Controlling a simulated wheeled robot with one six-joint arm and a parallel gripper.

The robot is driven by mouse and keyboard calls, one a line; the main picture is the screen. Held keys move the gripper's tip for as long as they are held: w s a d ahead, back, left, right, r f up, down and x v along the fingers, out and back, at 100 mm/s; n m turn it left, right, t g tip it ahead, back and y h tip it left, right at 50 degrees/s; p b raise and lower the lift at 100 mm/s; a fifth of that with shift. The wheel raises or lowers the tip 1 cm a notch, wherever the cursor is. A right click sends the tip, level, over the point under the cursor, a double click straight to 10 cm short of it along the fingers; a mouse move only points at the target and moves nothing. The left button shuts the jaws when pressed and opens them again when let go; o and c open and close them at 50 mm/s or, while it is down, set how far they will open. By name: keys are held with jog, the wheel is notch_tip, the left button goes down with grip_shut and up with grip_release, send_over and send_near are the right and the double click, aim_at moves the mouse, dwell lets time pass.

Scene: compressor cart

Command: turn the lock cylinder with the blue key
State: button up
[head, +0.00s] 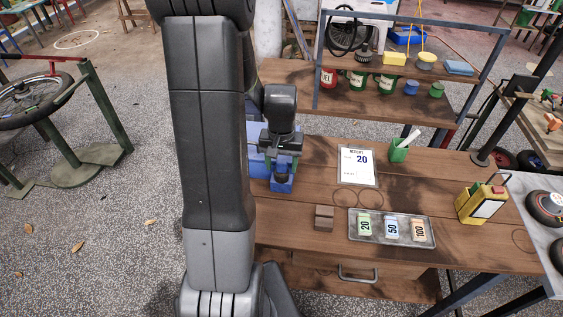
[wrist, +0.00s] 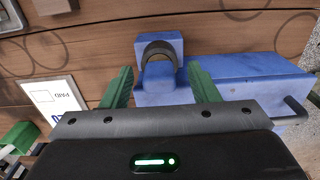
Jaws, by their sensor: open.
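My gripper (head: 281,166) is above the left part of the bench in the head view. In the wrist view its two green fingers (wrist: 159,68) are apart, with nothing clamped. Between them is a blue rounded piece (wrist: 160,76), which looks like the head of the blue key. It stands in front of a dark ring-shaped part (wrist: 158,50), apparently the lock cylinder, set in a small blue block (wrist: 173,40). Gaps show between the piece and both fingers. The key's shaft is hidden. In the head view the small blue block (head: 282,187) shows below my gripper.
A larger blue box (wrist: 235,80) with a dark handle (wrist: 292,112) adjoins the lock block. A paper with "20" (head: 357,167), a brown block (head: 324,218), a tray (head: 391,240) of numbered cards and a green cup (head: 398,152) stand to the right on the bench.

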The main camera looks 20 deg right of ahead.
jog(key=c, duration=1)
jog(key=shift+m, duration=2)
jog(key=shift+c, duration=0.2)
jog(key=shift+m+b, duration=0.35)
jog(key=shift+m, duration=1.65)
